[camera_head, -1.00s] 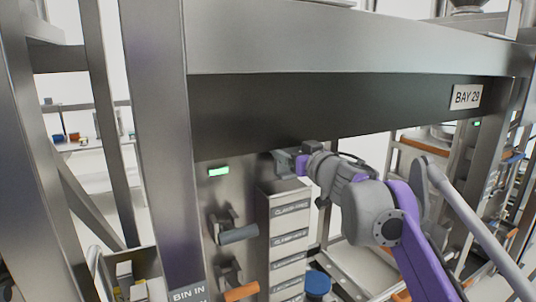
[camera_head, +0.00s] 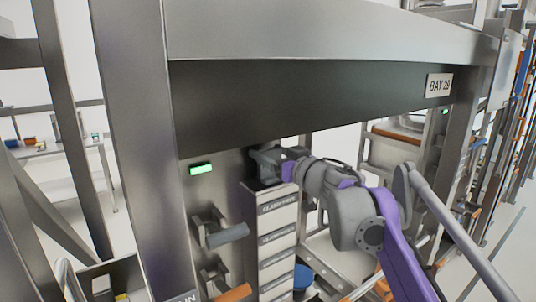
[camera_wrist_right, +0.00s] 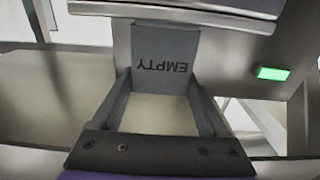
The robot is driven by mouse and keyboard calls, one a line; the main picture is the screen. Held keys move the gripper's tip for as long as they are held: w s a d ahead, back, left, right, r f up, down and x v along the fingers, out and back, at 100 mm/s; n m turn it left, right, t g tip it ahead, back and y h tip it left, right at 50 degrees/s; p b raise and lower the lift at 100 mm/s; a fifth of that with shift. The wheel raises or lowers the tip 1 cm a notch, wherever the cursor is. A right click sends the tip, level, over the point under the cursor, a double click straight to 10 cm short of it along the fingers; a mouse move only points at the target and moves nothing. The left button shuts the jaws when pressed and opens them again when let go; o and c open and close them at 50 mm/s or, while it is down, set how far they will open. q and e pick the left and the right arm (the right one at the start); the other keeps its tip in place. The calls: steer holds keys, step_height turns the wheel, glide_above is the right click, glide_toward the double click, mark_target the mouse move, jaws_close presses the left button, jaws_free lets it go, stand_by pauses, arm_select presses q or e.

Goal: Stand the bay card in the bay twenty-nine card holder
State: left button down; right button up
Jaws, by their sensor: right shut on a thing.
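My right gripper (camera_head: 262,165) is over the top of the labelled drawer stack, below the dark beam, in the head view. In the right wrist view its two fingers (camera_wrist_right: 165,88) are shut on a grey card (camera_wrist_right: 165,52) marked EMPTY, which reads upside down there. The card stands out between the fingertips, close to a metal bar at the top of that view; I cannot tell whether they touch. A BAY 29 sign (camera_head: 439,85) is on the beam's right end. I cannot make out the card holder. My left gripper is not in view.
A metal post (camera_head: 140,150) stands at left. A lit green indicator (camera_head: 201,169) is on the panel left of my right gripper. A grey handle (camera_head: 226,235) and an orange handle (camera_head: 233,293) stick out below it, beside the drawer stack (camera_head: 277,209).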

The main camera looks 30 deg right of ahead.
steer(key=shift+a+f, duration=0.1)
steer(key=o, duration=1)
steer(key=shift+w, duration=0.1)
steer(key=o, duration=0.3)
steer(key=shift+a, duration=0.1)
steer(key=shift+r, duration=0.25)
steer(key=s+d+b, duration=0.1)
steer(key=s, duration=1.1)
steer(key=shift+b, duration=0.35)
steer(key=shift+f, duration=0.1)
